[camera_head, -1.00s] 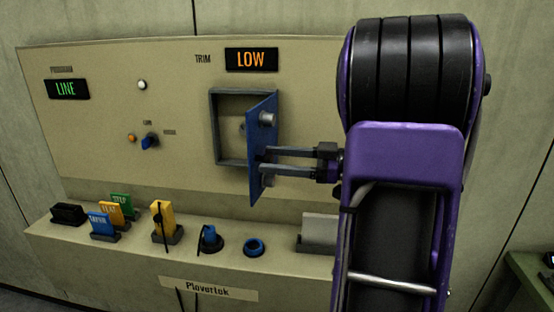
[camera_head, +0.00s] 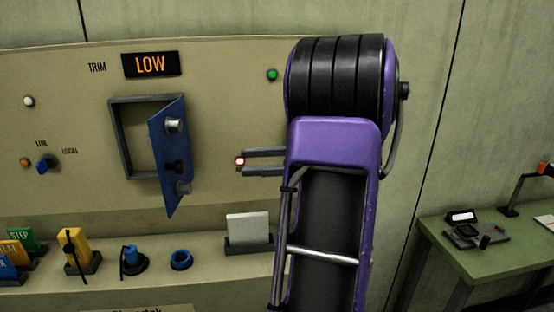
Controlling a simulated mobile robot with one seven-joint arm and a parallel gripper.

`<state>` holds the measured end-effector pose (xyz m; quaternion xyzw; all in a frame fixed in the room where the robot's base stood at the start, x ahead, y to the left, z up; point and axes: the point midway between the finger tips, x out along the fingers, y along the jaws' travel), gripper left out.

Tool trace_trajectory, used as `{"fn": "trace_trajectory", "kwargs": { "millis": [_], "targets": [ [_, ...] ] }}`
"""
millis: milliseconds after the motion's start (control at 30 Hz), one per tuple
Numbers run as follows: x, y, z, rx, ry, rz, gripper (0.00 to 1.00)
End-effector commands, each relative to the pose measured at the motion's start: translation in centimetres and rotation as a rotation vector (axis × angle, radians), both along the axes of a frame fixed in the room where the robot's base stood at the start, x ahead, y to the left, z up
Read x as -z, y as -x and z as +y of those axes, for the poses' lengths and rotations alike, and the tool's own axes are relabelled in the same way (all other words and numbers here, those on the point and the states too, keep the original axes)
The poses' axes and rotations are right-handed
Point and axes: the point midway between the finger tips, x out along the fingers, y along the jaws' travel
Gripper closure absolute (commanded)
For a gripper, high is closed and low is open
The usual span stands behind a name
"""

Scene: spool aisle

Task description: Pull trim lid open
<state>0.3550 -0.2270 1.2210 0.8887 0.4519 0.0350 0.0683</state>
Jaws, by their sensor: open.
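The blue trim lid (camera_head: 170,152) stands swung out to the right from its grey square frame (camera_head: 117,130), below the orange LOW display (camera_head: 150,65). It has two grey round fittings and a dark part between them on its visible face. My gripper (camera_head: 242,161) is right of the lid, apart from it, with its two fingers spread and pointing left. A lit red-and-white round lamp shows at the fingertips. The arm hides the panel's right end. The inside of the opening is partly covered by the lid.
Below, a ledge holds a white card in a holder (camera_head: 248,230), a blue ring (camera_head: 181,260), a blue plug (camera_head: 130,258) and coloured tags. A green table (camera_head: 470,250) stands at right.

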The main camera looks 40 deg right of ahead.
Motion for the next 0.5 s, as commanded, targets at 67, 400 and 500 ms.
{"fn": "trace_trajectory", "kwargs": {
  "millis": [67, 400, 500],
  "targets": [
    [-0.1, 0.6, -0.8, 0.005, -0.001, 0.0, 0.36],
    [-0.1, 2.2, -3.0, 0.002, 0.0, -0.001, 0.36],
    [-0.1, 2.4, -3.3, 0.002, 0.001, -0.002, 0.36]
  ]
}}
